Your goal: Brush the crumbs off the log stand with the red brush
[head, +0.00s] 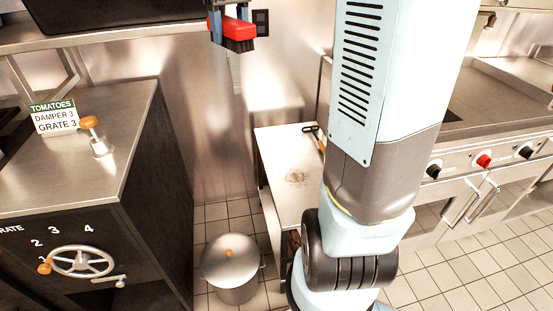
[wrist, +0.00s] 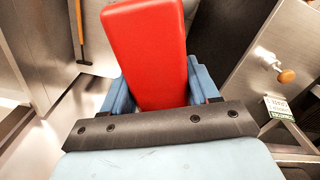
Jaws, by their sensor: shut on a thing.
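My gripper (head: 229,16) is at the top of the head view, shut on the red brush (head: 236,29), whose dark bristles point down. In the wrist view, the red block of the brush (wrist: 148,50) sits between my gripper's blue fingers (wrist: 157,88). The log stand (head: 275,146) is a low pale metal stand at the centre, with a small patch of brown crumbs (head: 296,178) on its top. The brush is held high above and to the left of the stand in the picture, apart from it. My arm hides the stand's right side.
A wooden-handled tool (head: 318,137) lies at the stand's far right edge. A lidded pot (head: 231,262) stands on the floor to its left. A dark cabinet with a handwheel (head: 81,262) and a tomatoes sign (head: 54,116) is at left. A steel range (head: 485,160) is at right.

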